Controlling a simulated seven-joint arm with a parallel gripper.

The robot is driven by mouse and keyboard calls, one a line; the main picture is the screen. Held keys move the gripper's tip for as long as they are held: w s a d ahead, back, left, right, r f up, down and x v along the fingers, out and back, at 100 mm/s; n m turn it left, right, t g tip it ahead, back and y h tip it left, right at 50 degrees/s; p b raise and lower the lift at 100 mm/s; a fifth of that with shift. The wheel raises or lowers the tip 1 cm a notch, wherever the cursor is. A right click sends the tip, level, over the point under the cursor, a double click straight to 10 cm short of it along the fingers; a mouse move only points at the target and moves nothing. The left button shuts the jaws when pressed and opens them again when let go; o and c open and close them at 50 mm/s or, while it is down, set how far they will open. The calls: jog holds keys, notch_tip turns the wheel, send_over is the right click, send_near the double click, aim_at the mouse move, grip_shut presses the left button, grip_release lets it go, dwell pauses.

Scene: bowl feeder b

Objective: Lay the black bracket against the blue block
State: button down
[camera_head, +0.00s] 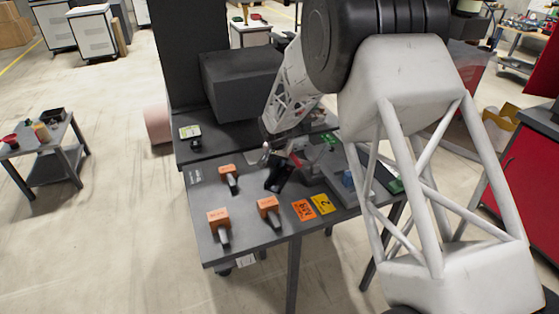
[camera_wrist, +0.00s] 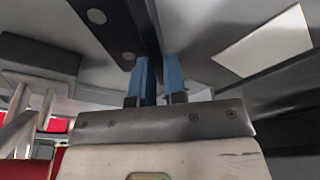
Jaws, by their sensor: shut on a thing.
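The black bracket (camera_head: 279,178) is a dark piece at my gripper, above the middle of the grey table. My gripper (camera_head: 287,162) is partly hidden by its own arm in the head view. In the wrist view, its two blue fingertips (camera_wrist: 157,82) are close together on a dark bar (camera_wrist: 143,25), which appears to be the bracket. The blue block (camera_head: 348,178) is at the right of the table, partly hidden behind my arm. The bracket is to its left and apart from it.
Several orange-topped pieces (camera_head: 218,218) are on the left and front of the table (camera_head: 240,240). An orange card (camera_head: 303,210) and a yellow card (camera_head: 322,204) lie near the front edge. A large dark box (camera_head: 240,85) stands at the back.

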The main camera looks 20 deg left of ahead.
jog(key=c, duration=1.1)
grip_release()
jog(key=shift+r, duration=0.1)
jog(key=shift+s+r, duration=0.25)
jog(key=shift+r, duration=1)
jog(key=shift+s+r, duration=0.3)
jog(key=shift+r, duration=0.95)
jog(key=shift+s+r, duration=0.25)
jog(key=shift+r, duration=1)
jog(key=shift+r, duration=0.1)
